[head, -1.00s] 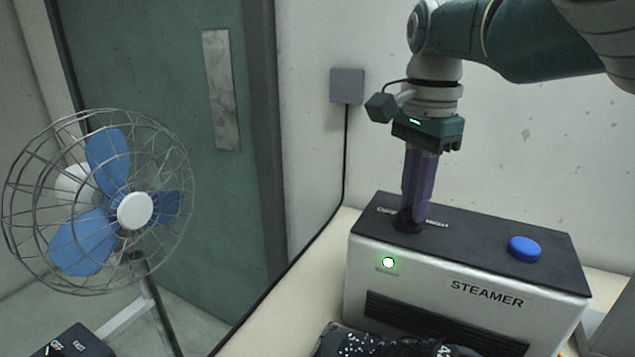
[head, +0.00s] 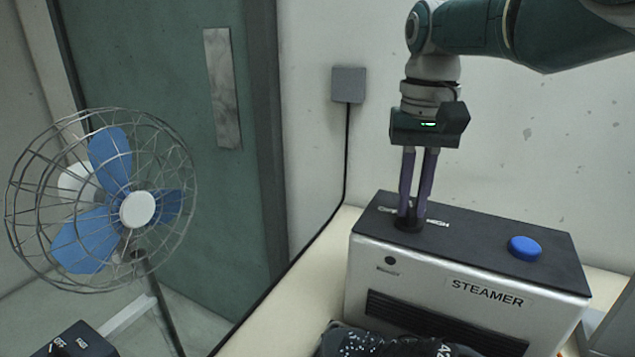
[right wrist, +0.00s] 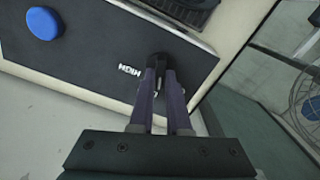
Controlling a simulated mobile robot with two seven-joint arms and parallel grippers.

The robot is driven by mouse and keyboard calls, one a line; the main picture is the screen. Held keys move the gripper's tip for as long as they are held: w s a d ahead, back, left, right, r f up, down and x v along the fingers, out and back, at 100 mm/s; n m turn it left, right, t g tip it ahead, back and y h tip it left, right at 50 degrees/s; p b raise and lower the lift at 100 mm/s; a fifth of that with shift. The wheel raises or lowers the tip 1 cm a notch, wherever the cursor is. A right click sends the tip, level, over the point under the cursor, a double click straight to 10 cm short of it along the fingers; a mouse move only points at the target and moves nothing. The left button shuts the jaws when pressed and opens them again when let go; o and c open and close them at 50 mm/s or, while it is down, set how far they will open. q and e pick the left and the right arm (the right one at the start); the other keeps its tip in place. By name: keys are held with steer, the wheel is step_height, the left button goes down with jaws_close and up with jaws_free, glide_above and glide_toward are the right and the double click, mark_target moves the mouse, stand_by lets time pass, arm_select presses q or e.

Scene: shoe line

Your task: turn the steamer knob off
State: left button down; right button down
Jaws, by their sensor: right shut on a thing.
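The steamer (head: 470,262) is a silver box with a black top, standing on a pale table. Its black knob (head: 408,224) is at the left of the top, and its far part shows in the right wrist view (right wrist: 159,59). My right gripper (head: 410,216) points straight down with its purple fingers shut on the knob. The fingers also show in the right wrist view (right wrist: 161,82) and hide part of the knob. The ready lamp (head: 390,260) on the steamer's front is dark. My left gripper is not in view.
A blue button (head: 525,248) is on the steamer's top right. A dark shoe (head: 385,345) lies in front of the steamer. A caged fan (head: 100,200) stands at left, with a dark switch box (head: 75,340) below. A wall box (head: 348,85) has a cable running down.

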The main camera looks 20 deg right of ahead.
mark_target(410, 207)
steer(key=n, duration=0.4)
steer(key=shift+n, duration=0.3)
steer(key=shift+a+n, duration=0.1)
steer(key=shift+n, duration=1.5)
steer(key=c, duration=0.9)
jaws_free()
step_height(410, 207, up, 8)
steer(key=p, duration=0.6)
steer(key=shift+r, duration=0.2)
steer(key=shift+r+p, duration=0.3)
steer(key=shift+r, duration=0.45)
